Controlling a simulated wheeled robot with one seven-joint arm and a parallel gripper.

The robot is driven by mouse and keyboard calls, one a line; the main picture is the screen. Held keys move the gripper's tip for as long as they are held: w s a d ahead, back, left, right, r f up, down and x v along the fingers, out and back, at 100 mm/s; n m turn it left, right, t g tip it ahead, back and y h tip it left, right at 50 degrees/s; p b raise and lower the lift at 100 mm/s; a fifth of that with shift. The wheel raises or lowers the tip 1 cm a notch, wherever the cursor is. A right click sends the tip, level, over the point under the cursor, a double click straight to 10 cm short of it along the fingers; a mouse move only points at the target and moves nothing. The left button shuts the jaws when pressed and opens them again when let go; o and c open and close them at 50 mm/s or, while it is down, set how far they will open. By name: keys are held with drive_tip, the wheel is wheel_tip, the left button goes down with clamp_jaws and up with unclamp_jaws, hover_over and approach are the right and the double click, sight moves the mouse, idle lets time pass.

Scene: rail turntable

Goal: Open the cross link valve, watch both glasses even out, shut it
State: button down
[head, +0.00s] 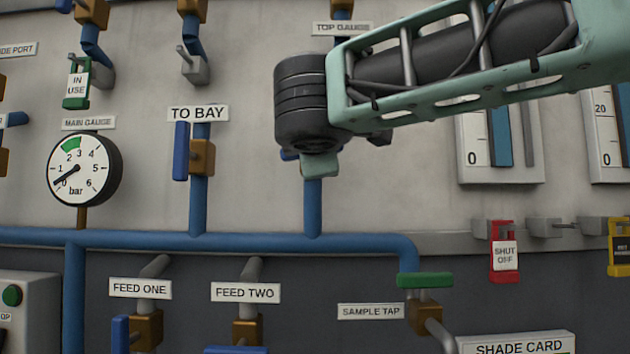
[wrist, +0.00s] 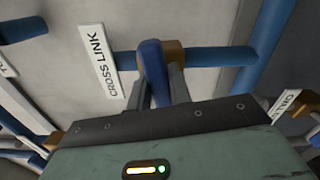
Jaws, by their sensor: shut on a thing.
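In the wrist view my gripper (wrist: 161,88) is shut on the blue lever (wrist: 153,62) of the cross link valve, one finger on each side. The valve's brass body (wrist: 175,52) sits on a blue pipe, beside the CROSS LINK label (wrist: 98,60). The lever looks to lie across the pipe, though it is foreshortened. In the head view my arm hides the valve. Two gauge glasses with blue columns stand at the right: the left glass (head: 470,125), its top behind my arm, and the right glass (head: 604,130), cut by the frame edge. Their levels cannot be compared.
The TO BAY valve (head: 201,158) and the main gauge (head: 84,169), needle near zero, are left of my arm. Below are the FEED ONE (head: 147,330) and FEED TWO (head: 247,332) valves and the green-handled sample tap (head: 424,281). A red SHUT OFF tag (head: 503,254) hangs at the right.

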drive_tip(key=shift+f+m+b, duration=0.2)
drive_tip(key=shift+m+b, duration=0.8)
drive_tip(key=shift+b, duration=0.35)
drive_tip(key=shift+r, duration=0.1)
drive_tip(key=c, duration=1.3)
unclamp_jaws()
drive_tip(key=shift+s, duration=0.1)
drive_tip(key=s+b, duration=0.1)
drive_tip(key=s, duration=0.4)
drive_tip(key=s+b, duration=0.1)
drive_tip(key=s, duration=1.1)
drive_tip(key=shift+s+a+b, duration=0.1)
drive_tip(key=shift+a+b, duration=0.2)
drive_tip(key=shift+b, duration=0.1)
